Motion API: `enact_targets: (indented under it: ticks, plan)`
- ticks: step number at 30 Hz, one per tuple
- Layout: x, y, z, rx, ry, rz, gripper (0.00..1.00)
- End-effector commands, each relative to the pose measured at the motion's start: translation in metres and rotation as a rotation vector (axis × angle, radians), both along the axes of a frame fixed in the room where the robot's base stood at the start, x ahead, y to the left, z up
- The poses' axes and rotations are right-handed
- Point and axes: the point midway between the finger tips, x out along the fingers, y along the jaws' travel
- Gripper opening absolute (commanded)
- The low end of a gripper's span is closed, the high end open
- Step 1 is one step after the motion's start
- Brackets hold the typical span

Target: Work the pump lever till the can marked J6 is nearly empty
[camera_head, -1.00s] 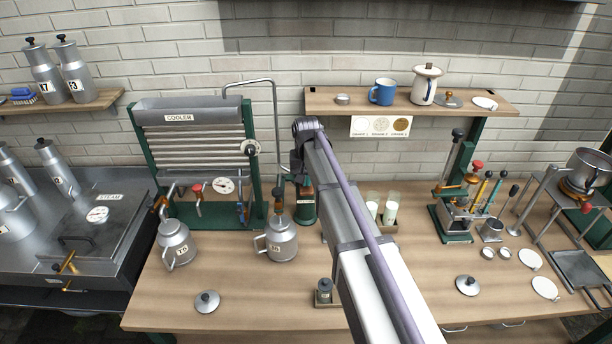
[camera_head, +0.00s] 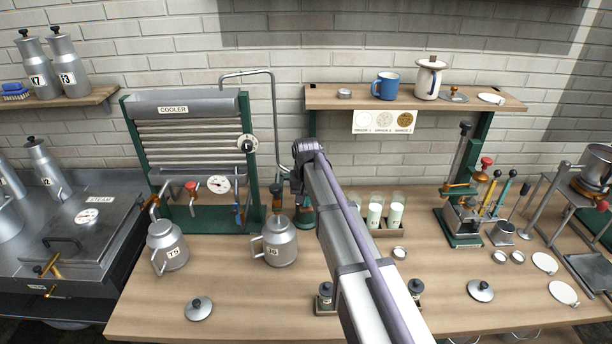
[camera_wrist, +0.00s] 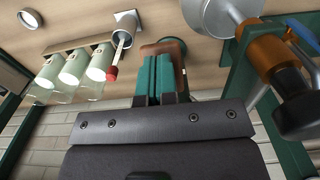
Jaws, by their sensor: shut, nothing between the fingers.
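The can marked J6 (camera_head: 280,245) is a grey metal can on the bench below the cooler's right end. A bent metal pipe (camera_head: 272,110) comes down beside it to a dark-topped, wood-coloured fitting (camera_head: 277,200). A green body (camera_head: 305,218), probably the pump, stands just right of the can, mostly behind my arm. My gripper (camera_head: 298,188) is above it. In the wrist view my teal fingers (camera_wrist: 158,78) are together and empty, in front of a wood-coloured and green part (camera_wrist: 165,48). A red-tipped rod (camera_wrist: 114,70) is beside them, apart. I cannot tell which part is the lever.
The cooler (camera_head: 190,140) stands behind can T5 (camera_head: 168,246). Right of my arm are milk glasses (camera_head: 395,214) in a rack and a green hand press (camera_head: 462,225). A loose lid (camera_head: 199,308) lies in front. The bench between lid and small jar (camera_head: 325,296) is clear.

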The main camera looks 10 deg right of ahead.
Motion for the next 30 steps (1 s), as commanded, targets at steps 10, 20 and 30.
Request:
enact_targets:
  ticks: [10, 20, 30]
  plan:
    - [0.0, 0.0, 0.072, 0.0, -0.001, 0.0, 0.0]
    - [0.0, 0.0, 0.109, 0.0, -0.001, 0.0, 0.0]
    - [0.0, 0.0, 0.107, 0.0, -0.001, 0.0, 0.0]
